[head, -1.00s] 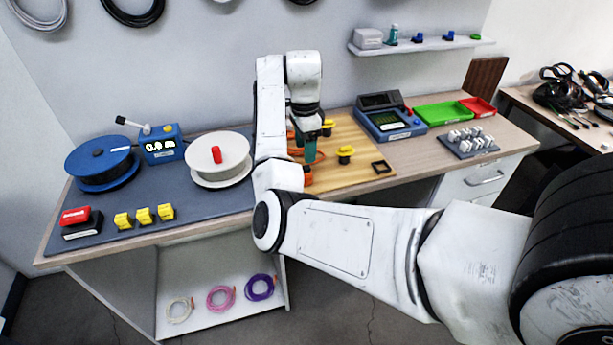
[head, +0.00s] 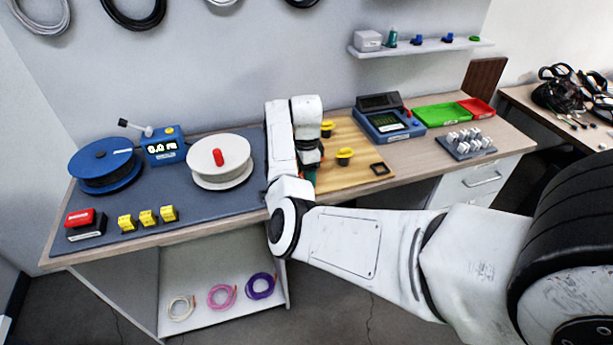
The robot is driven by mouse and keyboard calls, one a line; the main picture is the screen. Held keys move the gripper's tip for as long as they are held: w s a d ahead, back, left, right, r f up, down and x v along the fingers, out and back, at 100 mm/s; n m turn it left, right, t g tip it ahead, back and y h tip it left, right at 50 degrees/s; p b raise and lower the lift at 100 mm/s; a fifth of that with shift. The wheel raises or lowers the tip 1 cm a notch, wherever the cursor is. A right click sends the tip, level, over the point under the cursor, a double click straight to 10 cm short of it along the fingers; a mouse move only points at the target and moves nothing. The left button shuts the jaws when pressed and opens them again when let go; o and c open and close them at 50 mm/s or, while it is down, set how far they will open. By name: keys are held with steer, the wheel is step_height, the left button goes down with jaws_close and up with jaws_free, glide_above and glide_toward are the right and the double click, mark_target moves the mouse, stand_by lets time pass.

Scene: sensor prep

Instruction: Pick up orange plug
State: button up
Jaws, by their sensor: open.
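The orange plug is not visible now; my arm covers the left part of the wooden board (head: 362,172), where orange pieces showed earlier. My gripper (head: 309,177) points down over that left part of the board. Only a dark and teal piece of it shows beside my white wrist. It is open. My arm hides most of the fingers and whatever lies between or under them, so I cannot tell whether they touch the plug.
Two yellow-topped pieces (head: 344,156) and a dark square frame (head: 378,168) are on the board. A white spool (head: 216,176) stands close to the left of my arm. A blue device (head: 386,120) stands to the right. The bench front is mostly clear.

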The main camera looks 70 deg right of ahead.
steer(key=shift+f, duration=0.2)
steer(key=c, duration=1)
steer(key=shift+r, duration=0.1)
steer(key=shift+c, duration=0.2)
